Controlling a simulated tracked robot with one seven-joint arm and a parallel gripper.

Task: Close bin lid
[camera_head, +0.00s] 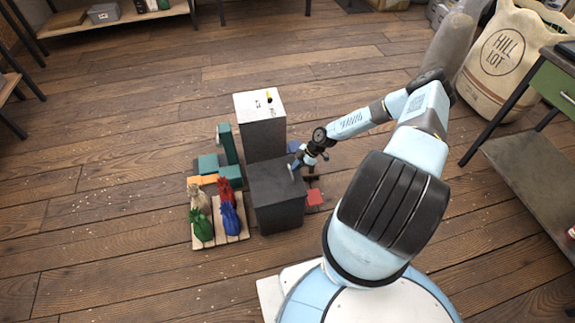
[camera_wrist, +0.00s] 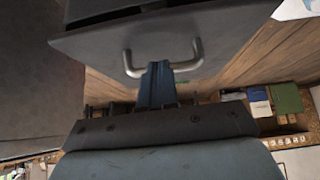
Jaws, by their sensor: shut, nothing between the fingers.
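A dark grey box (camera_head: 277,212), which looks like the bin, stands on the floor left of my arm. Its dark flat top (camera_head: 270,172) looks like the lid; I cannot tell its angle. In the wrist view a dark panel (camera_wrist: 225,35) fills the upper part, with a U-shaped metal handle (camera_wrist: 188,62) on its edge. My gripper (camera_head: 293,170) is at the right part of the box's top. In the wrist view its blue fingers (camera_wrist: 157,72) are shut and empty, in line with the handle's gap. I cannot tell whether they touch it.
A taller grey block (camera_head: 262,135) with a pale top stands behind the box. A pallet (camera_head: 233,232) with several coloured sacks lies to the left, near a green post (camera_head: 227,145). A red block (camera_head: 315,198) lies to the right. A large sack (camera_head: 505,60) and a green-sided bench (camera_head: 553,90) stand far right.

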